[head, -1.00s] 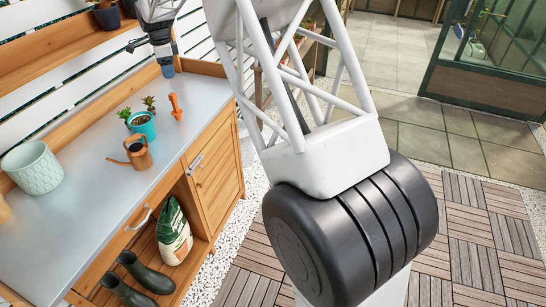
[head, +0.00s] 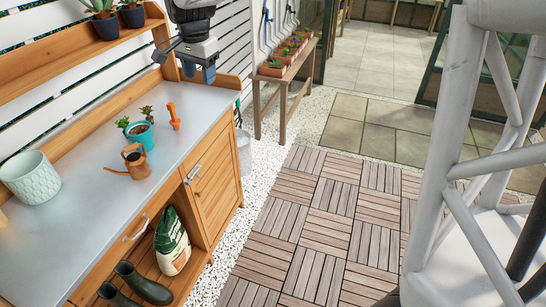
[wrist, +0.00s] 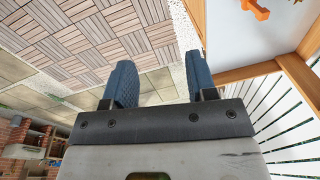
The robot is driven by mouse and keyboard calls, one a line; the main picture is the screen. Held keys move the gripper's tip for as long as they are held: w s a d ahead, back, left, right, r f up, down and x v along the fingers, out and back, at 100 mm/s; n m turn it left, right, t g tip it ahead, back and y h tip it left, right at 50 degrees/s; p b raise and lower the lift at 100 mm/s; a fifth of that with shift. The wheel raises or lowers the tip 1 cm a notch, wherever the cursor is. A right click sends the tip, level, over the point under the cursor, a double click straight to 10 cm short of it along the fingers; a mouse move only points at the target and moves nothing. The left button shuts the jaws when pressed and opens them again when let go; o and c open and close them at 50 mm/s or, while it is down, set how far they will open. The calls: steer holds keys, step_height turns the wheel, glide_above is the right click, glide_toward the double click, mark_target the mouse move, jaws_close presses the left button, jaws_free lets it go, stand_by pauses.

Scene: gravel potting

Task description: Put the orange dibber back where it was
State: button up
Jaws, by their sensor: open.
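The orange dibber (head: 174,116) stands on the grey bench top, just right of the turquoise pot (head: 140,133) with small succulents. It also shows at the top right of the wrist view (wrist: 257,9). My gripper (head: 197,76) is at the bench's far right end, raised above the top and apart from the dibber. In the wrist view its two blue fingers (wrist: 158,75) are spread with nothing between them. No marked resting place for the dibber can be made out.
A copper watering can (head: 137,161) and a pale green planter (head: 33,178) stand on the bench (head: 90,205). A shelf (head: 75,50) with potted plants runs along the back. A bag (head: 172,241) and boots (head: 142,283) are below. Paving right of the bench is clear.

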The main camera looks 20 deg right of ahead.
steer(key=s+d+f+n, duration=0.1)
steer(key=s+f+n, duration=0.1)
steer(key=s, duration=0.9)
steer(key=s+d+f+n+t, duration=0.1)
steer(key=s+n, duration=0.3)
steer(key=s, duration=0.8)
steer(key=s+d+f+n, duration=0.2)
steer(key=s+f+n, duration=0.1)
steer(key=s, duration=0.9)
steer(key=shift+d+f+n, duration=0.25)
steer(key=shift+d+n, duration=0.15)
steer(key=shift+n, duration=0.2)
